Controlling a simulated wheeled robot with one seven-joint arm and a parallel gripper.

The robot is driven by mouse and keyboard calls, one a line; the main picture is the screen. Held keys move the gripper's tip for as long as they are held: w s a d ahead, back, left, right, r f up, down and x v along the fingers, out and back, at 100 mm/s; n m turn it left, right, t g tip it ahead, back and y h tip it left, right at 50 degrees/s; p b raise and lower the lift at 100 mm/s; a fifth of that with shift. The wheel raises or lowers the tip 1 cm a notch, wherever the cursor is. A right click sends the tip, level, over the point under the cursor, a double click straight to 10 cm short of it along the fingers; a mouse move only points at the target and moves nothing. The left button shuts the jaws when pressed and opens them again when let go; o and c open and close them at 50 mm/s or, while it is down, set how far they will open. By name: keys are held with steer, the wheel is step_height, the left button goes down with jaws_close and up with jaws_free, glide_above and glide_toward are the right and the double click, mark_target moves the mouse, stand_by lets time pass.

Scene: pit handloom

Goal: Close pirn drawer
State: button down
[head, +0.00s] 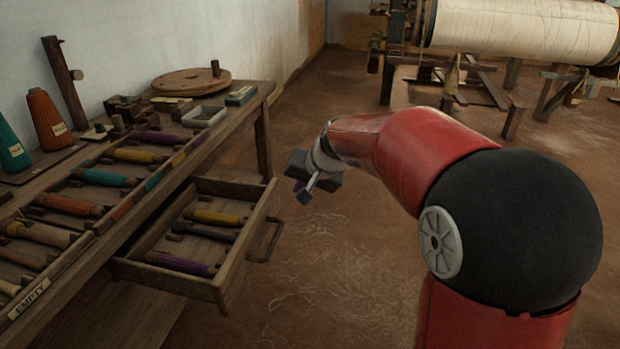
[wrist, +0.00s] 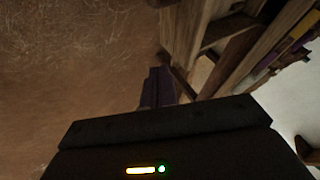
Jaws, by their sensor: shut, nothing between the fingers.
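The pirn drawer (head: 165,277) is a wooden drawer pulled out from under the bench top. It holds a yellow pirn (head: 214,217), a dark pirn (head: 204,232) and a purple pirn (head: 180,264). Its handle (head: 266,241) is on the front face, towards the right. My gripper (head: 306,192) is in the air to the right of the drawer front and handle, apart from them in the head view. In the wrist view the gripper fingers (wrist: 158,86) are together and empty, with woodwork to their right.
A loom with a cream warp roll (head: 523,28) stands at the back right.

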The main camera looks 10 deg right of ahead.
mark_target(275, 194)
steer(key=shift+w+a+f+p, duration=0.1)
steer(key=shift+w+a+f, duration=0.25)
steer(key=shift+a, duration=0.35)
steer(key=shift+w+a+f+p, duration=0.15)
steer(key=shift+w+a, duration=0.3)
steer(key=shift+a, duration=0.3)
steer(key=shift+w+a+f+p, duration=0.1)
steer(key=shift+w+a+f, duration=0.25)
steer(key=shift+a, duration=0.35)
steer(key=shift+r, duration=0.15)
